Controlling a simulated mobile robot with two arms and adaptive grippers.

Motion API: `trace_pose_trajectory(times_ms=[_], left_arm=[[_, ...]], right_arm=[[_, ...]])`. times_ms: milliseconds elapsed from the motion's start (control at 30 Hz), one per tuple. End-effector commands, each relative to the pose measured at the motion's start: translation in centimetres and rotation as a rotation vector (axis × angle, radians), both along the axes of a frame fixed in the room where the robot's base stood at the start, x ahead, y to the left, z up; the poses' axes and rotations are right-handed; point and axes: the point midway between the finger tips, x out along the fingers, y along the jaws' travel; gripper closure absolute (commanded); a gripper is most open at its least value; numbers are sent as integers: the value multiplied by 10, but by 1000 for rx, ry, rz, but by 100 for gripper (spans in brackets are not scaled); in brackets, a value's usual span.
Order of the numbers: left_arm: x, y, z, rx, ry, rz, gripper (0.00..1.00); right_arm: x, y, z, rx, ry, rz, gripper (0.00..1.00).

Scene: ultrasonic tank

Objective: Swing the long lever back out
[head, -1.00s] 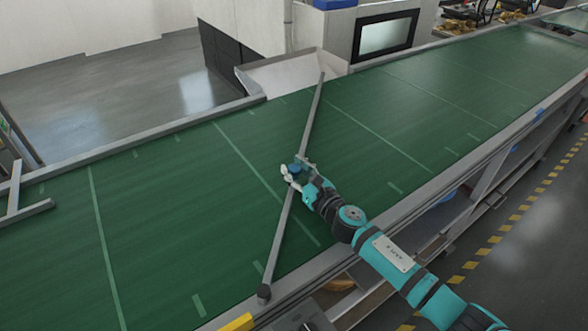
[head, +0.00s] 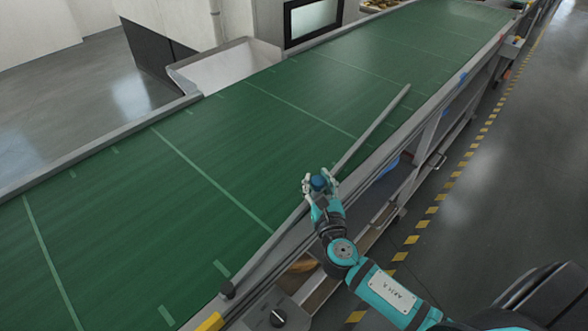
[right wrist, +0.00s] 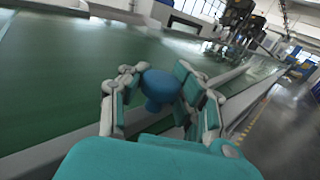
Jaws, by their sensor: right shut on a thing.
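The long lever (head: 372,130) is a grey bar lying along the near side of the green conveyor belt, close to its near rail. One end is at a dark pivot (head: 228,289) on the near rail, and the far end points up and right in the head view. A blue knob (head: 319,183) stands on the lever. My right gripper (head: 320,182) is shut on the knob; in the right wrist view the fingers are on both sides of the blue knob (right wrist: 160,88). The fingers hide part of the lever. My left gripper is not in view.
The green belt (head: 215,150) is clear across its middle. A grey chute (head: 228,66) opens at the belt's far edge. A control box with a black dial (head: 278,318) sits below the near rail. Yellow floor markings (head: 443,195) run along the aisle at right.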

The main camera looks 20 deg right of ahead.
Motion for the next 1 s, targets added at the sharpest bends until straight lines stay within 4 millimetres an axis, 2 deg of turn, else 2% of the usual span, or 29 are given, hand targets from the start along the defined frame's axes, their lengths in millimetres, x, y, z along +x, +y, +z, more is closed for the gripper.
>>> trace_pose_trajectory(times_ms=[100,300,800,833,1000], left_arm=[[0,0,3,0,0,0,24],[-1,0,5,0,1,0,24],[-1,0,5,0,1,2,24],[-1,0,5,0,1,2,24],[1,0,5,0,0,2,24]], right_arm=[[-17,-7,1,-2,0,-56,100],[-34,-14,2,-2,-2,-113,100],[-42,-18,-2,-2,5,-138,100],[-42,-18,-2,-2,5,-139,72],[-41,-18,-2,-1,4,-138,50]])
